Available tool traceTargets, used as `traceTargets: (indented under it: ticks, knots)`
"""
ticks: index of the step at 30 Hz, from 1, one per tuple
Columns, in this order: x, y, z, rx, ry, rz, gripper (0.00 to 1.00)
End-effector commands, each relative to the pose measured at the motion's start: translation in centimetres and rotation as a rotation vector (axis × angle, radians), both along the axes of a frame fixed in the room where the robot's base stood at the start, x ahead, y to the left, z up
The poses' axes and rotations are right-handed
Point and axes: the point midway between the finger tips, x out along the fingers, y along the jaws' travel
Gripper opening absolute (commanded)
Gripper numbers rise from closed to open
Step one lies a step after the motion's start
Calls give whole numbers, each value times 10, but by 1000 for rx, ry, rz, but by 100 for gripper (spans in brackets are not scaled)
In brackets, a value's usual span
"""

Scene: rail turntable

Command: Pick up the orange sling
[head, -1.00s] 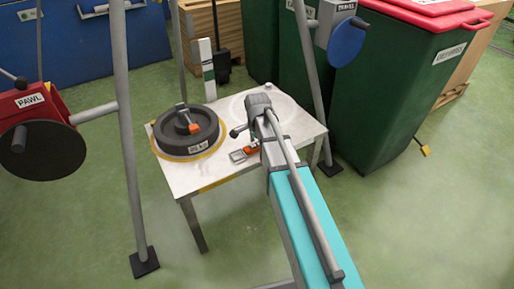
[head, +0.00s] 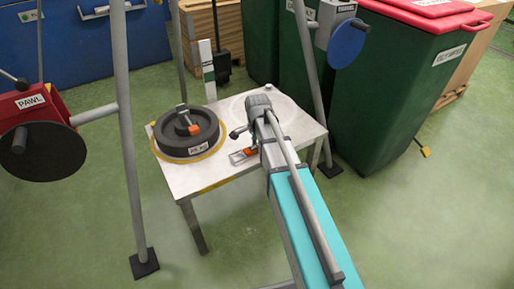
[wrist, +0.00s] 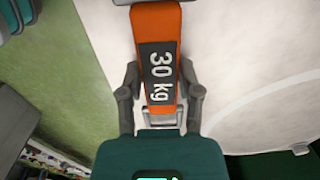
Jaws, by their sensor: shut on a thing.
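The orange sling (wrist: 172,20) with a dark "30 kg" label fills the middle of the wrist view. It also shows in the head view as a small orange piece (head: 241,155) low over the near edge of the white table (head: 215,180). My gripper (wrist: 161,85) has one finger on each side of the sling and is shut on it. In the head view my gripper (head: 250,149) is partly hidden by my arm. I cannot tell whether the sling touches the table top.
A dark round weight (head: 185,145) with an orange-tipped handle sits on the table's left. Grey frame legs (head: 128,140) stand to the left, with a red box marked PAWL (head: 30,103). A blue disc (head: 347,43) and green bins (head: 385,100) are at right. Front floor is clear.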

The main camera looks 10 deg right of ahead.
Motion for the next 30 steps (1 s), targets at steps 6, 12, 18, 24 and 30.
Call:
traceTargets:
  ticks: [6,12,18,24,30]
  knots:
    - [0,0,2,0,0,0,0]
    - [0,0,11,0,0,0,0]
    - [0,0,27,0,0,0,0]
    - [-12,-1,48,0,0,-1,0]
    - [-32,-2,71,0,0,0,0]
